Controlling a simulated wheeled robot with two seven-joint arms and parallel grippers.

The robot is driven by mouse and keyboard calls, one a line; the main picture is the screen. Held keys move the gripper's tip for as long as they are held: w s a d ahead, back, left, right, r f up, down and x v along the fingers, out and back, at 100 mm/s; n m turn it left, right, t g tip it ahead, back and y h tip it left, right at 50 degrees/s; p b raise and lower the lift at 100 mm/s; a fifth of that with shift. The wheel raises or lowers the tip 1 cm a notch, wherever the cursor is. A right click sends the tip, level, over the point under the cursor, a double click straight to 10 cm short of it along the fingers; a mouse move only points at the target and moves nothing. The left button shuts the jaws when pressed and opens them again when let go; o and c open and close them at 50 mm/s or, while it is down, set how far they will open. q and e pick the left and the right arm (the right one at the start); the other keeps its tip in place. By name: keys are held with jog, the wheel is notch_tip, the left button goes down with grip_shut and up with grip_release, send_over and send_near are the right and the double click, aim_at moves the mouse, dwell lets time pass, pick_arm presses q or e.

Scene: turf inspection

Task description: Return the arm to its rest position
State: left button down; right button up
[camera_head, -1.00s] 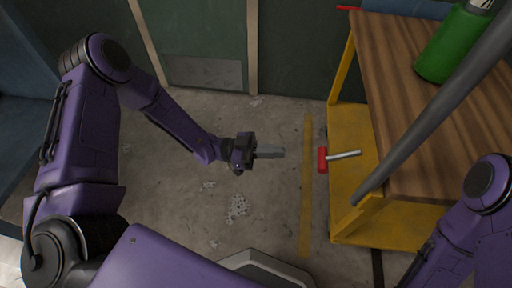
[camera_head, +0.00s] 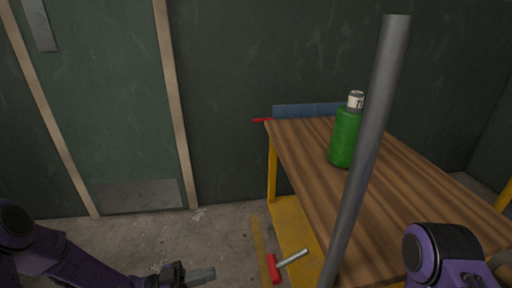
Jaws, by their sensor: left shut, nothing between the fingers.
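My left arm, purple, comes in at the lower left of the head view. Its gripper (camera_head: 198,276) is low in the picture, shut and empty, pointing right above the concrete floor. My right arm (camera_head: 440,258) shows only in part at the lower right; its gripper is out of view. A red and grey hammer-like tool (camera_head: 289,263) lies to the right of the left gripper, apart from it, by the yellow lower part of the cart.
A wood-topped table with a yellow frame (camera_head: 272,170) stands at right. On it are a green bottle (camera_head: 345,138) and a blue object (camera_head: 302,111) at the back. A grey pole (camera_head: 370,140) crosses in front. A green door (camera_head: 105,90) stands behind at left.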

pick_arm(q)
jog(key=w+a+f+n+t+y, duration=0.2)
jog(key=w+f+n+t+y, duration=0.3)
jog(key=n+y, duration=0.55)
jog(key=s+a+f+n+y, duration=0.35)
jog(key=s+f+n, duration=0.3)
jog(key=f, duration=0.25)
jog(key=s+a+f+n+g+y, duration=0.1)
jog(key=s+a+f+g+y, duration=0.15)
jog(key=s, duration=0.45)
jog(key=s+a+f+n+g+y, duration=0.1)
jog(key=s+a+f+g+y, duration=0.15)
jog(key=s, duration=0.45)
jog(key=s+a+f+n+g+y, duration=0.1)
jog(key=s+a+g+y, duration=0.2)
jog(key=s, duration=0.4)
notch_tip(320, 180, up, 29)
jog(key=p, duration=2.9)
jog(key=shift+w+a, duration=0.15)
jog(key=shift+w, duration=0.05)
jog(key=shift+r, duration=0.1)
